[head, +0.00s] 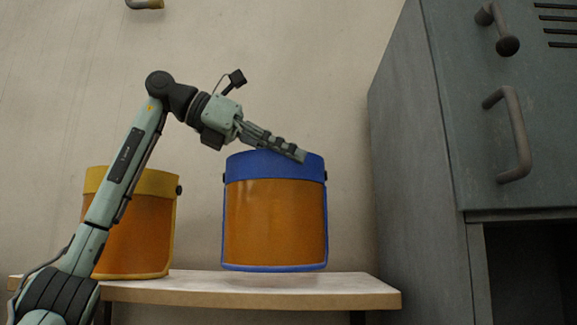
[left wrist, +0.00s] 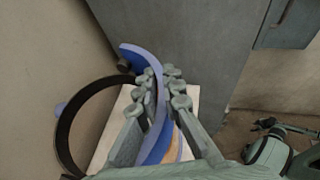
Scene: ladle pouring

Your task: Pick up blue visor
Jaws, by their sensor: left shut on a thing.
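The blue visor (head: 275,222) has a blue top band and an orange shield with a blue rim. In the head view it is upright, its lower edge a little above the shelf. My left gripper (head: 298,152) is at its top edge, shut on the blue band. In the left wrist view the blue band (left wrist: 153,62) runs between the two fingers of the left gripper (left wrist: 160,90), and the visor's dark headband (left wrist: 66,125) curves off to the left.
A yellow visor (head: 150,240) stands on the wooden shelf (head: 340,288) at the left, partly behind my left arm. A grey metal cabinet (head: 415,150) with handles stands close on the right. The wall is behind the shelf.

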